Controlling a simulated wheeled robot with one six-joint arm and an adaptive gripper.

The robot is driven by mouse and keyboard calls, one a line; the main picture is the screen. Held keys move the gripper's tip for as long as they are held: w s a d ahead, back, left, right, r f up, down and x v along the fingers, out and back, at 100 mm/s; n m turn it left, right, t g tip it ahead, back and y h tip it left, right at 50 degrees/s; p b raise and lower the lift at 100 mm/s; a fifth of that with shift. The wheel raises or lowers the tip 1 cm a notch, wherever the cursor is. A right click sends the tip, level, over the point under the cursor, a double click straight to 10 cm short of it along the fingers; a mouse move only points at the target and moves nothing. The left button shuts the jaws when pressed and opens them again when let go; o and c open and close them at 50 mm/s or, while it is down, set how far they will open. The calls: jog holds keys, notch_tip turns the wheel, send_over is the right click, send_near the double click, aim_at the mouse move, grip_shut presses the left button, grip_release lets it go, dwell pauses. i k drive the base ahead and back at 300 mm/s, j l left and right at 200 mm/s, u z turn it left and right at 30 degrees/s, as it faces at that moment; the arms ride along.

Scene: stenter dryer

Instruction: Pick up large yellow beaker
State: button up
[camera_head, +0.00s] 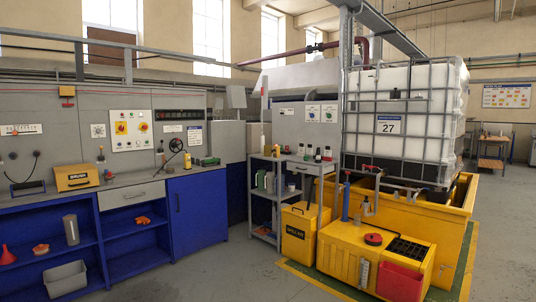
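I cannot make out a large yellow beaker for sure. My gripper is not in view.
A blue-fronted workbench (145,190) runs along the left, with a yellow spill box (76,178) on top. A yellow spill bin (299,233), a yellow cabinet (345,262) and a caged white tank (400,125) stand on the right. The grey floor (225,270) in front is clear.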

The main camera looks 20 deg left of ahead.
aim_at(267, 149)
jog(key=i+u, duration=0.15)
jog(key=u, duration=0.35)
jog(key=i+u, duration=0.15)
jog(key=i, duration=0.4)
jog(key=i+u, duration=0.2)
jog(key=i, duration=0.4)
jog(key=i+l+u, duration=0.15)
jog(key=i, duration=0.4)
jog(key=i+l+u, duration=0.2)
jog(key=i, duration=0.35)
jog(key=i+j+u, duration=0.15)
jog(key=i+u, duration=0.2)
jog(key=i, duration=0.35)
jog(key=i+u, duration=0.35)
jog(key=i, duration=0.35)
jog(key=i+z, duration=0.45)
jog(key=i, duration=0.25)
jog(key=i+j+z, duration=0.15)
jog(key=i+z, duration=0.3)
jog(key=i, duration=0.3)
jog(key=i+l+z, duration=0.15)
jog(key=i+z, duration=0.2)
jog(key=i, duration=0.2)
jog(key=i+z, duration=0.35)
jog(key=i, duration=0.25)
jog(key=i+j+z, duration=0.15)
jog(key=i+z, duration=0.2)
jog(key=i, duration=0.25)
